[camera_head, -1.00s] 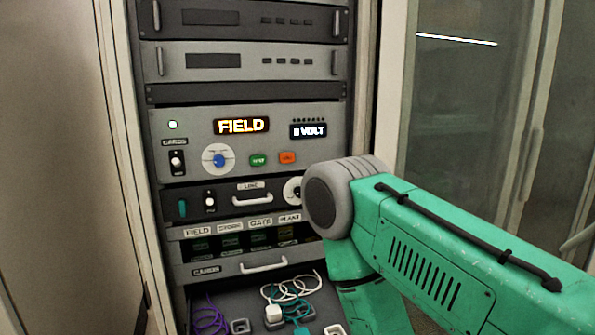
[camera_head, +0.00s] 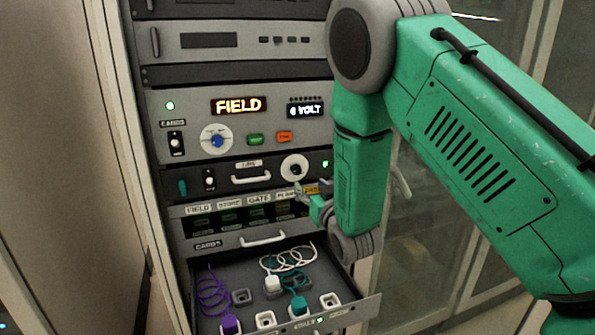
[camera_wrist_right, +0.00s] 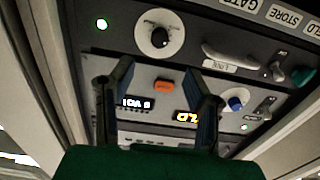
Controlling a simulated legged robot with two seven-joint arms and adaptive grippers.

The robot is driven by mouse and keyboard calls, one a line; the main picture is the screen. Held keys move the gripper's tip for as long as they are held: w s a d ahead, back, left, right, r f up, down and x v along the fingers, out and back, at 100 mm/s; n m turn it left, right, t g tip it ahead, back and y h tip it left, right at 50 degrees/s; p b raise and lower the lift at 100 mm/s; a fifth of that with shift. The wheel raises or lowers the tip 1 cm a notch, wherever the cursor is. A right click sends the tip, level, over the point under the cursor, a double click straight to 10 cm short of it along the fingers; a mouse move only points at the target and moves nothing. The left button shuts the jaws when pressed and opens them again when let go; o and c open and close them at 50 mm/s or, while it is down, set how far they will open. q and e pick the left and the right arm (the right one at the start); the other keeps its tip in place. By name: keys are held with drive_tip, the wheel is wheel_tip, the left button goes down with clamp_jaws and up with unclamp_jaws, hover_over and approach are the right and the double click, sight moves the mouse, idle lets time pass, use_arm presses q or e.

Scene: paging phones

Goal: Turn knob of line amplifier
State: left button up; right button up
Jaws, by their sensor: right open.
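The line amplifier (camera_head: 222,178) is a dark rack panel labelled LINE, with a handle and a small toggle on its left. Its black knob (camera_head: 294,169) sits on a round white dial at the right end, with a green light beside it. My right gripper (camera_head: 301,192) is just below the knob, small and partly hidden by my forearm. In the right wrist view, which is upside down, the knob (camera_wrist_right: 160,37) lies ahead of the open fingers (camera_wrist_right: 156,64). The fingers look empty and apart from the knob. My left gripper is not in view.
Above is a grey panel with a lit FIELD display (camera_head: 238,105), a blue knob (camera_head: 217,141) and green and orange buttons. Below is the CARDS unit (camera_head: 225,243) and an open drawer (camera_head: 345,312) with sockets and coiled cords. A glass door (camera_head: 440,230) stands right.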

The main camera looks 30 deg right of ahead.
sight(297, 171)
drive_tip(key=p+x, duration=0.1)
drive_tip(key=x, duration=0.8)
drive_tip(key=shift+w+d+f, duration=0.1)
drive_tip(key=shift+w+d, duration=0.25)
drive_tip(key=shift+w, duration=0.15)
drive_tip(key=shift+a, duration=0.15)
drive_tip(key=shift+a, duration=0.1)
clamp_jaws()
